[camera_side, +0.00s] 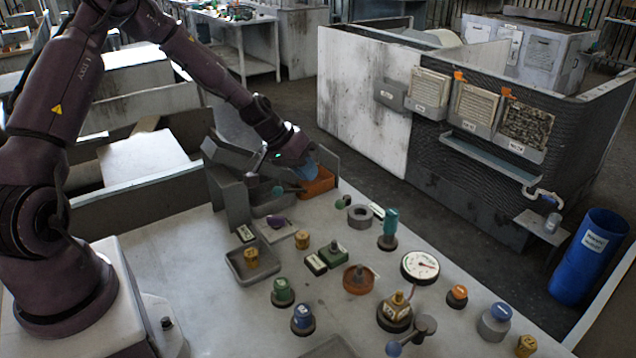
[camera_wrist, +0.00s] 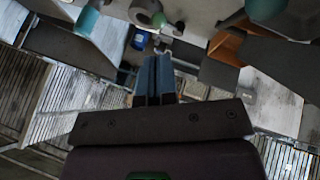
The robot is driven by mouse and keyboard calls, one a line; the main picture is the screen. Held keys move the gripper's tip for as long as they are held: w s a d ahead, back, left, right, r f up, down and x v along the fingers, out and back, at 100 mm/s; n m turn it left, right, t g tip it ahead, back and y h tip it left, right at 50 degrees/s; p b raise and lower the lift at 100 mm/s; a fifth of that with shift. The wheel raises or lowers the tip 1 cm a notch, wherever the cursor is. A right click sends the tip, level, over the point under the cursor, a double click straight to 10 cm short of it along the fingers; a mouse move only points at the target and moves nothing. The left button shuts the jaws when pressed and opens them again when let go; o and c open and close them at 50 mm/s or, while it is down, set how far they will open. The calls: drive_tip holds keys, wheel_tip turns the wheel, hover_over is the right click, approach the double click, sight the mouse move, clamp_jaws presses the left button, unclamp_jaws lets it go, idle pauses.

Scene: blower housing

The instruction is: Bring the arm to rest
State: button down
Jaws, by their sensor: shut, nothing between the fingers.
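My arm reaches from the left across the back of the table (camera_side: 220,300) in the side view. My gripper (camera_side: 309,165) hangs at the table's far edge, just above or beside an orange bin (camera_side: 320,184); I cannot tell whether it touches the bin. In the wrist view my gripper (camera_wrist: 154,60) shows its two blue fingers pressed together, with nothing between them. The orange bin also shows in the wrist view (camera_wrist: 226,46), to the right of the fingers.
Grey bins and panels (camera_side: 233,197) stand close around my gripper. The table holds a grey tray (camera_side: 236,267), a gauge (camera_side: 420,265), a teal-handled part (camera_side: 390,225) and several knobs. A blue barrel (camera_side: 590,255) and a walled booth (camera_side: 365,100) stand beyond the table.

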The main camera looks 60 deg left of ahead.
drive_tip(key=s+d+r+m+y, duration=0.1)
drive_tip(key=s+d+r+m, duration=0.1)
drive_tip(key=s+d+r, duration=0.4)
drive_tip(key=s+d+r+m+y, duration=0.1)
drive_tip(key=s+d+r, duration=0.5)
drive_tip(key=s+r, duration=1.1)
drive_tip(key=s+y, duration=0.1)
drive_tip(key=s, duration=0.2)
drive_tip(key=shift+d+m+g, duration=0.2)
drive_tip(key=shift+m+g, duration=0.1)
drive_tip(key=shift+m, duration=0.1)
drive_tip(key=shift+s, duration=0.1)
